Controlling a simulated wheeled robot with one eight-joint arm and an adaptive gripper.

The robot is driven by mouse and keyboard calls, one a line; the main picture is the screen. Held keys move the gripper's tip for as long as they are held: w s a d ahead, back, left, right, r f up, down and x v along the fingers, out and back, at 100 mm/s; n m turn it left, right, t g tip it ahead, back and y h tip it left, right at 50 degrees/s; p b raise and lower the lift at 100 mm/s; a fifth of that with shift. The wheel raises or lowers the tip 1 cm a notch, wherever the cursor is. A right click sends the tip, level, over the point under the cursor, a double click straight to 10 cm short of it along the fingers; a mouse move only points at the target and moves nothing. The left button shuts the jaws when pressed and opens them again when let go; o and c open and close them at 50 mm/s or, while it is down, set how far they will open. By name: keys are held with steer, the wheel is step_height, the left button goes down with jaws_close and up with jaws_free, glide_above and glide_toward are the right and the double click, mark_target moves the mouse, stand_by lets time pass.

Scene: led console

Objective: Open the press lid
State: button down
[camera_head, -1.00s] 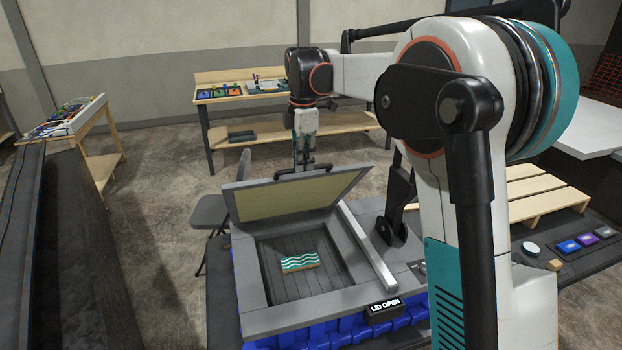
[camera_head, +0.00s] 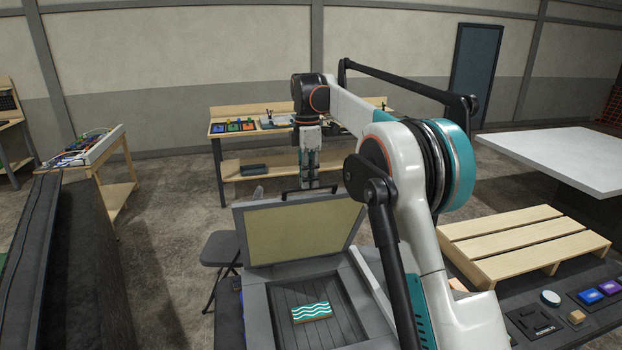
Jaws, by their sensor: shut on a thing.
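The press lid (camera_head: 300,232) is a grey-framed panel with a beige inner face. It stands raised and tilted steeply at the back of the grey press (camera_head: 255,305). My gripper (camera_head: 310,184) points down at the lid's top edge, with its fingers shut on the dark lid handle (camera_head: 291,190). Inside the open press, a small block with teal and white waves (camera_head: 312,313) lies on the dark slatted bed. My arm hides part of the press's right side, and its front is out of frame.
A grey chair (camera_head: 212,250) stands left of the press. A wooden workbench (camera_head: 262,161) is behind it. A pallet (camera_head: 520,240) and a console with coloured buttons (camera_head: 588,296) are at the right. A dark structure (camera_head: 75,265) fills the left foreground.

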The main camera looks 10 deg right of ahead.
steer(key=shift+w+f, duration=0.4)
steer(key=shift+f, duration=0.1)
steer(key=c, duration=2)
jaws_free()
steer(key=shift+c, duration=0.2)
steer(key=o, duration=0.4)
steer(key=shift+w+f, duration=0.15)
steer(key=shift+w, duration=0.05)
steer(key=shift+o, duration=0.4)
steer(key=shift+w+f, duration=0.15)
steer(key=shift+w, duration=0.15)
steer(key=shift+o, duration=0.7)
steer(key=shift+w, duration=0.1)
steer(key=shift+c, duration=0.2)
steer(key=shift+c, duration=0.9)
step_height(320, 180, up, 12)
steer(key=shift+w+r, duration=0.2)
steer(key=shift+r, duration=0.05)
